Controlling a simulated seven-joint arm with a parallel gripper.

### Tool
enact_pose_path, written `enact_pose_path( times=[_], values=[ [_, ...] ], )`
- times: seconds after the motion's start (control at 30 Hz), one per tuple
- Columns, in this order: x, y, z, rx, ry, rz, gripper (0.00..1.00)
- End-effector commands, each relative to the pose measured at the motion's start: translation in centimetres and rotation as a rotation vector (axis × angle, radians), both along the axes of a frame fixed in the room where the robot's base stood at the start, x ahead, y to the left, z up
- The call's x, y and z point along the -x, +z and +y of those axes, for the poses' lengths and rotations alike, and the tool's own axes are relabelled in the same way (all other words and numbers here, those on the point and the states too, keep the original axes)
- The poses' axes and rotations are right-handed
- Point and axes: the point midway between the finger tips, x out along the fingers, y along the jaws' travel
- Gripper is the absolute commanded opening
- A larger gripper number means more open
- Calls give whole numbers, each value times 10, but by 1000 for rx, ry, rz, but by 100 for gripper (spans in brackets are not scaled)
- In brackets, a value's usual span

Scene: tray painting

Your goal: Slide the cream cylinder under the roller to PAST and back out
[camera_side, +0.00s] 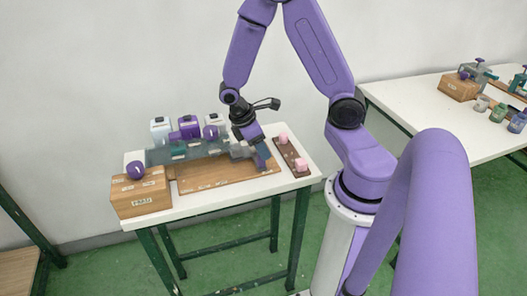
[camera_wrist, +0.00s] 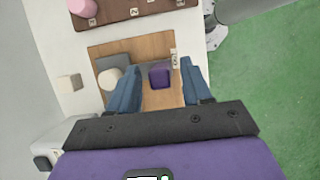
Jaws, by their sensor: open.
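In the wrist view, a small cream round piece (camera_wrist: 111,78), likely the cream cylinder, sits by a grey block on the wooden board (camera_wrist: 130,46). I cannot make it out in the side view. My gripper (camera_wrist: 160,78) is open, its two blue fingers pointing down at the board near its right end; it also shows in the side view (camera_side: 265,162). A purple block (camera_wrist: 160,76) lies between the fingers, with a gap on each side. The cream piece is just outside the left finger. I cannot clearly tell the roller or the PAST mark.
A wooden box (camera_side: 141,194) with a purple knob (camera_side: 135,169) stands at the table's left front. Several containers (camera_side: 160,130) line the back. A brown strip (camera_side: 291,156) with pink pieces lies right of the board. A second white table (camera_side: 430,105) stands at the right.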

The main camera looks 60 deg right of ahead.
Motion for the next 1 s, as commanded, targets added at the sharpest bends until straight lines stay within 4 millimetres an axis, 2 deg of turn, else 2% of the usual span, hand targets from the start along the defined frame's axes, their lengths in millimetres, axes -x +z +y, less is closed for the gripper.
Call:
enact_pose_path(
  times=[0.2,0.6,0.63,0.77,1.0],
  values=[
    [5,-19,-6,1,0,1,49],
    [7,-24,-7,0,0,-1,49],
    [7,-24,-7,0,0,-1,42],
    [7,-24,-7,0,0,-1,0],
    [5,-24,-5,0,1,0,0]
  ],
)
